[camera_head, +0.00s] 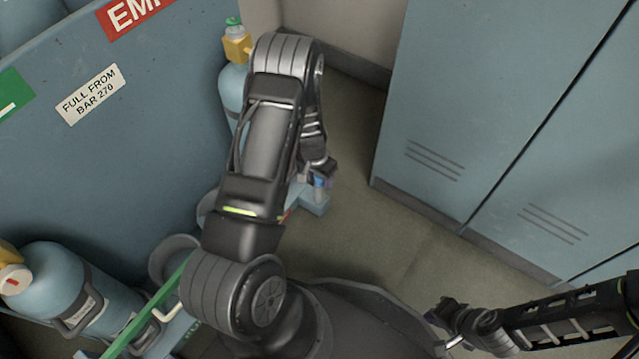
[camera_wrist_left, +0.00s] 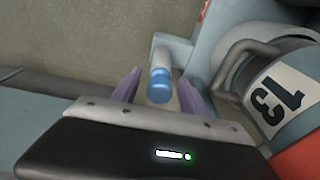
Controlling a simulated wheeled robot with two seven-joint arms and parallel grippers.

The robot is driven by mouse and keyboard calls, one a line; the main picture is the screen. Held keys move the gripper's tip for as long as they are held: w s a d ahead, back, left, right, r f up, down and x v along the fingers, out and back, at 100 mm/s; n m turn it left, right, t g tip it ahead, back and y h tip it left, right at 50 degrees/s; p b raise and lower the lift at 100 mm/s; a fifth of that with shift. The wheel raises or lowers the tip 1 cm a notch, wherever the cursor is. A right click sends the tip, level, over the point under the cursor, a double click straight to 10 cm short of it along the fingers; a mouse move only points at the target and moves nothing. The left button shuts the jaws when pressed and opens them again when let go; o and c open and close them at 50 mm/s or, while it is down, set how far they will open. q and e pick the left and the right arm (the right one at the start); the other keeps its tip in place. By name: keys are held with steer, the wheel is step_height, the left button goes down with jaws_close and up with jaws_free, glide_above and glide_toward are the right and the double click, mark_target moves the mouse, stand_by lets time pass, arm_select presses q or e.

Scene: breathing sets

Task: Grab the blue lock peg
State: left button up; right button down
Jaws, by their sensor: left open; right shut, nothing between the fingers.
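The blue lock peg (camera_wrist_left: 159,86) shows in the left wrist view as a short cylinder with a pale shaft and a blue end, standing out from a light blue-grey bracket. My left gripper (camera_wrist_left: 158,90) is open, with one finger on each side of the peg. I cannot tell whether either finger touches it. In the head view the peg (camera_head: 319,184) is small, beside my left gripper (camera_head: 312,180), low by the rack. My right gripper (camera_head: 440,318) is shut and empty at the lower right, far from the peg.
A blue-grey rack panel (camera_head: 130,150) with labels stands at the left. A gas cylinder (camera_head: 75,285) lies at the lower left, and another (camera_head: 233,88) is behind my left arm. Lockers (camera_head: 470,110) line the right. Bare floor (camera_head: 365,230) lies between.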

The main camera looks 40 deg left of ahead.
arm_select(q)
steer(key=shift+c, duration=0.4)
jaws_close()
stand_by(0.4)
